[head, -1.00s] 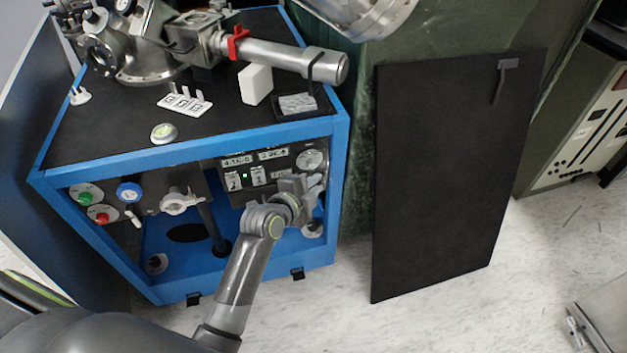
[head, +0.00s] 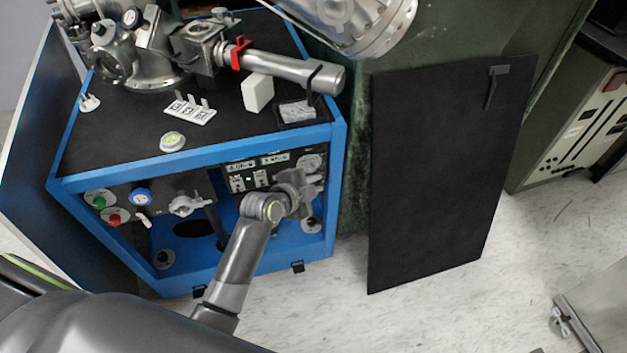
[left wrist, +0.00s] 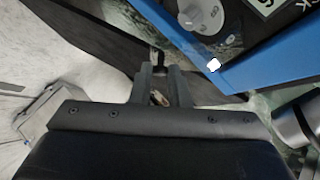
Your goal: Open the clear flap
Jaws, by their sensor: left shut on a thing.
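The blue-framed cart (head: 200,158) has a front panel with lit displays, switches and a dial; the panel (head: 240,182) also shows in part in the left wrist view. My left gripper (head: 303,190) is at the right side of this panel, below the dial, and hides part of it. In the left wrist view, its fingers (left wrist: 157,80) are closed around a small dark piece (left wrist: 158,62), apparently part of the clear flap. The flap's transparent sheet and edges are too faint to make out. My right gripper is not in view.
A black panel (head: 435,180) leans against a green surface to the right of the cart. Metal vacuum parts (head: 120,45) and a steel tube (head: 290,70) stand on top. The floor in front is mostly clear.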

